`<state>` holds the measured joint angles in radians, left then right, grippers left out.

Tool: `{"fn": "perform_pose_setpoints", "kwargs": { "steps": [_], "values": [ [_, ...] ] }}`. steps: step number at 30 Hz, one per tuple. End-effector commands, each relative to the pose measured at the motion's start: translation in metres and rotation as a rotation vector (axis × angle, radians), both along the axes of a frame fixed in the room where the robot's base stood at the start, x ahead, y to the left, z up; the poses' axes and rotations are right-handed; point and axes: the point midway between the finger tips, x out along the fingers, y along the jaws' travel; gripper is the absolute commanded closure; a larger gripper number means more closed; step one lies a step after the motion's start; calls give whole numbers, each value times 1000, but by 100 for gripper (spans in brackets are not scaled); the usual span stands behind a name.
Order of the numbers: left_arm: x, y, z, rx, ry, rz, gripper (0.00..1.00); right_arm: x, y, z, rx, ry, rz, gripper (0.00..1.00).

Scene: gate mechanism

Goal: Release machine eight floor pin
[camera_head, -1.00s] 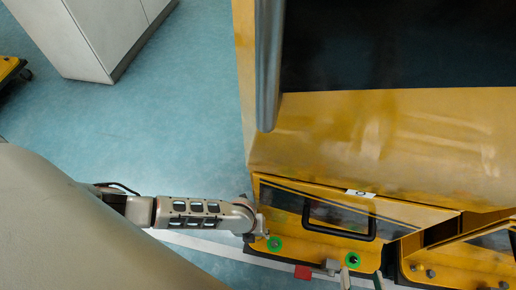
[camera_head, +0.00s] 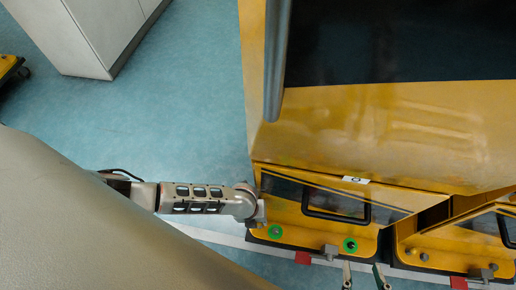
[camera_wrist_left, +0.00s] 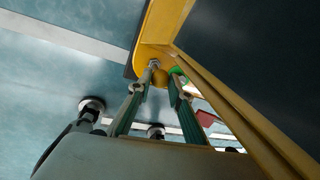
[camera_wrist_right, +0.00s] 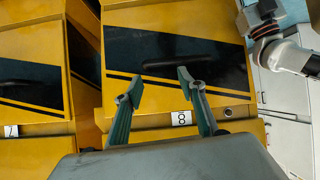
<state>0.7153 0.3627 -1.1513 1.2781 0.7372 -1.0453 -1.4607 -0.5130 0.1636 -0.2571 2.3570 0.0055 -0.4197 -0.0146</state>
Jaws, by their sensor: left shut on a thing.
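Machine eight's yellow front carries a white 8 label (camera_wrist_right: 181,118), seen upright in the right wrist view, and a dark bar handle (camera_head: 337,212). Its base has two green rings (camera_head: 275,232) and a grey block (camera_head: 330,251). My left gripper (camera_wrist_left: 165,72) is at the base's left end, shut on a small round yellow knob (camera_wrist_left: 160,79); I cannot tell whether this is the floor pin. A green ring lies just behind its right finger. In the head view its fingers are hidden. My right gripper (camera_wrist_right: 160,83) is open and empty in front of the machine.
Machine seven (camera_wrist_right: 11,131) stands beside machine eight. Red blocks (camera_head: 303,258) sit at the bases' front edges. A vertical grey bar (camera_head: 276,70) rises along the yellow cabinet. White cabinets (camera_head: 100,35) stand at the back left, with clear blue floor between.

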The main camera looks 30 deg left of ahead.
Motion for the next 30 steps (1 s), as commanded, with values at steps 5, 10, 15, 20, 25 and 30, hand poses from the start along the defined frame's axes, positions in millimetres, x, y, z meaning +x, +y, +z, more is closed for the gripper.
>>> {"fn": "perform_pose_setpoints", "kwargs": {
  "steps": [5, 10, 15, 20, 25, 30],
  "values": [
    [-1, -2, 1, -5, 1, -1, 63, 2, 2, 4, 6, -7, 0, 60],
    [0, -2, 1, -3, 1, 0, 63, 7, 5, 9, 15, -20, -1, 60],
    [0, -1, 3, -3, -1, 0, 63, 10, 6, 12, 22, -28, -8, 60],
    [-1, 2, 15, -3, -1, 0, 63, 9, 5, 11, 19, -24, -6, 60],
    [-3, 7, 42, -3, -2, -1, 63, 8, 5, 10, 17, -22, -6, 60],
    [-6, 12, 73, -3, -2, -2, 63, 7, 5, 9, 17, -21, -6, 60]
  ]
}}
